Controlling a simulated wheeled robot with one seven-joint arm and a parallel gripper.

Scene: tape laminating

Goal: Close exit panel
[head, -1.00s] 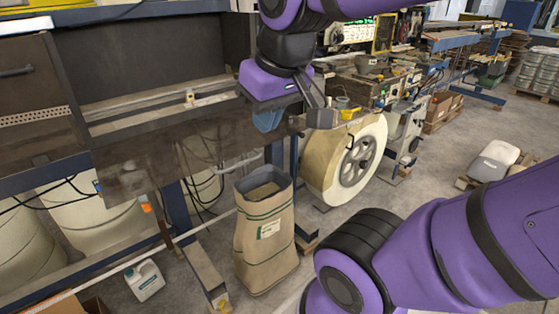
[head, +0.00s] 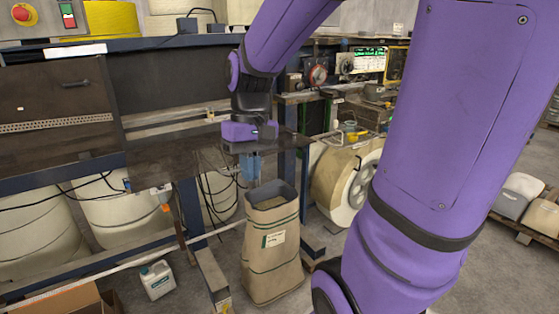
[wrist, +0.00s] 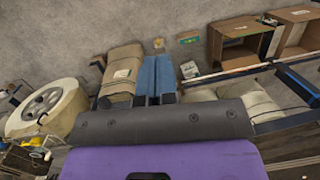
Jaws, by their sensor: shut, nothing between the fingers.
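The exit panel (head: 165,158) is a dark brown, see-through sheet below the machine's long opening. It is folded outward and down, so the opening above it is uncovered. My gripper (head: 251,180) is at the panel's right end, with its blue fingers pointing down and together, holding nothing. I cannot tell whether the fingers touch the panel. In the wrist view the blue fingers (wrist: 157,66) lie side by side, beside the paper sack. The panel cannot be made out clearly in the wrist view.
A brown paper sack (head: 271,245) stands below my gripper. A closed dark panel with a handle (head: 58,100) is to the left. A large white roll (head: 345,183) stands to the right. A white jug (head: 157,281) and a cardboard box (head: 70,303) are on the floor.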

